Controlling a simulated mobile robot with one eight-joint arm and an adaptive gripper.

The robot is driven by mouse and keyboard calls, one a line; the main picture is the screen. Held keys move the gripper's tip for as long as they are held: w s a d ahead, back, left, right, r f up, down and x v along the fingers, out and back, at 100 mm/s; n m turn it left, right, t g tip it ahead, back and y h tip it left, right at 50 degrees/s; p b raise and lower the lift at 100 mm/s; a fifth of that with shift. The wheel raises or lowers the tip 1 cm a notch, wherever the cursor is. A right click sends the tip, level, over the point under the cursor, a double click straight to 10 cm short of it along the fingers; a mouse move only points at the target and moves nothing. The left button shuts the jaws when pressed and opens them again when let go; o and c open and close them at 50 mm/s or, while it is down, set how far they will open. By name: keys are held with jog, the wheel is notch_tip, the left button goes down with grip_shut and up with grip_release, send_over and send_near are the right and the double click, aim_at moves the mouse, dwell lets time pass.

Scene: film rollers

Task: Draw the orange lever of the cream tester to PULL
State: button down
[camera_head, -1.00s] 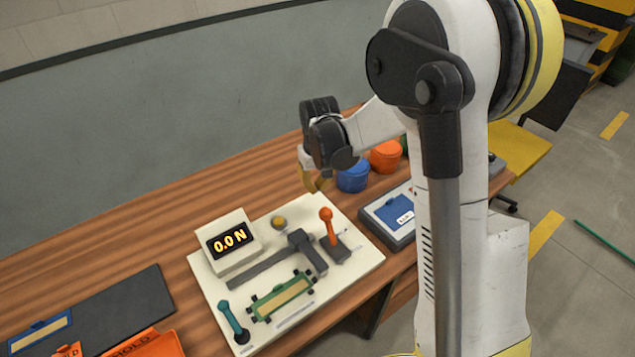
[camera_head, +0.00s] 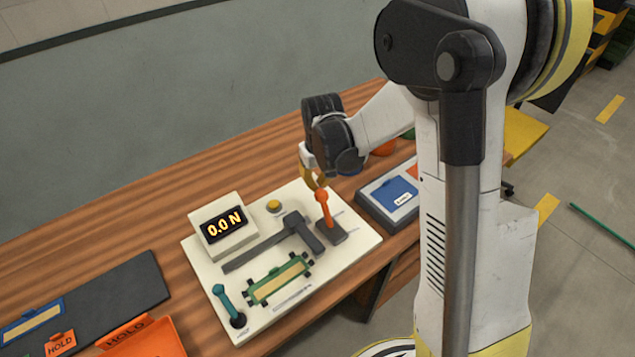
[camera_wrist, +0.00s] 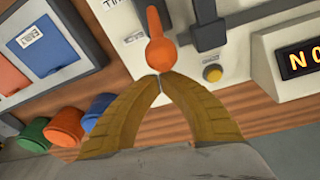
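The cream tester (camera_head: 345,250) lies on the wooden bench. Its orange lever (camera_head: 326,212) stands upright from a dark slotted base near the tester's right side. My gripper (camera_head: 318,185) is just above the lever's round knob, pointing down. In the wrist view the yellow fingers (camera_wrist: 160,78) come together at their tips, and the orange lever (camera_wrist: 160,53) shows just beyond them. No part of the knob shows between the fingers; I cannot tell whether the tips touch it. An upside-down label (camera_wrist: 117,4), partly cut off, lies near the lever.
On the tester are a display (camera_head: 224,224) reading 0.0 N, a yellow button (camera_head: 274,206), a grey slide, a green fixture (camera_head: 279,281) and a teal lever (camera_head: 229,305). A tray with a blue panel (camera_head: 392,192) is at right. Blue, orange and green pots (camera_wrist: 63,127) stand behind.

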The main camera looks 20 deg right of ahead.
jog(key=shift+s+d+r+t, duration=0.15)
jog(key=shift+s+r+t, duration=0.05)
jog(key=shift+s+t, duration=0.15)
jog(key=shift+s+r, duration=0.1)
jog(key=shift+s, duration=0.05)
jog(key=shift+s+d+r+t+y, duration=0.2)
jog(key=shift+s+r+t, duration=0.05)
jog(key=shift+s+t, duration=0.25)
jog(key=shift+s+d+r+t+y, duration=0.15)
jog(key=shift+s+r+t+y, duration=0.05)
jog(key=shift+s+t, duration=0.25)
jog(key=s+d+t+b, duration=0.1)
jog(key=s+d, duration=0.1)
jog(key=s, duration=0.6)
jog(key=shift+d+r+t+y, duration=0.3)
jog(key=shift+d+r, duration=0.05)
jog(key=shift+r, duration=0.05)
jog(key=shift+s, duration=0.15)
